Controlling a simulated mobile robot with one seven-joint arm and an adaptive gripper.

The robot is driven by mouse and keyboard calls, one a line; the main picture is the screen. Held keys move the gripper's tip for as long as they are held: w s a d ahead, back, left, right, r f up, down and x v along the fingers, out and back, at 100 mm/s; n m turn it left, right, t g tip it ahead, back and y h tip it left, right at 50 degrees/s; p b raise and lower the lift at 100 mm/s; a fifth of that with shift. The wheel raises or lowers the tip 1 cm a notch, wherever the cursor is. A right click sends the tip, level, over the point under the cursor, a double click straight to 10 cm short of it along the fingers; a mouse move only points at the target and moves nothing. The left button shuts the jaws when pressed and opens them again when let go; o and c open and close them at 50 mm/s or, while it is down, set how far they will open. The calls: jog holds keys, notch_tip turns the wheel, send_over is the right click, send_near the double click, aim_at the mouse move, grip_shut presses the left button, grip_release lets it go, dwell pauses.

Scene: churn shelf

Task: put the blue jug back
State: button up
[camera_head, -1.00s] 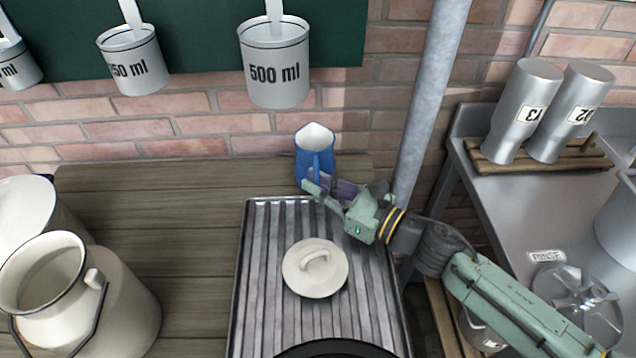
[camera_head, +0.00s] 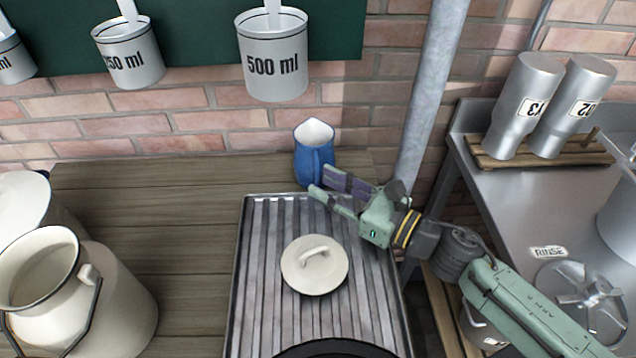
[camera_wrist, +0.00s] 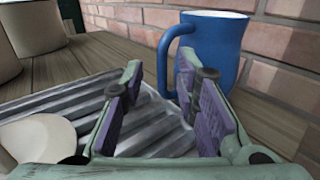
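The blue jug (camera_head: 314,163) stands upright on the wooden shelf against the brick wall, just behind the ribbed metal tray (camera_head: 262,222). Its inside is white, and its handle faces my gripper. My gripper (camera_head: 322,183) is in front of the jug and a little to its right, with its fingers pointing toward it. In the wrist view, the jug (camera_wrist: 215,55) is beyond the fingertips, with its handle just past the gap between them. My gripper (camera_wrist: 160,75) is open, and nothing is between its fingers.
A cream lid (camera_head: 314,265) lies on the tray. Cream cans (camera_head: 110,300) stand at the left. A grey pipe (camera_head: 430,100) rises right of the jug. Measuring cups (camera_head: 272,60) hang above. Metal cylinders (camera_head: 525,105) stand on a rack at the right. Bare wood lies left of the tray.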

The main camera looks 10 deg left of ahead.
jog(key=b+v, duration=0.1)
jog(key=v, duration=0.3)
jog(key=shift+f, duration=0.1)
jog(key=shift+s+d, duration=0.2)
jog(key=shift+d, duration=0.1)
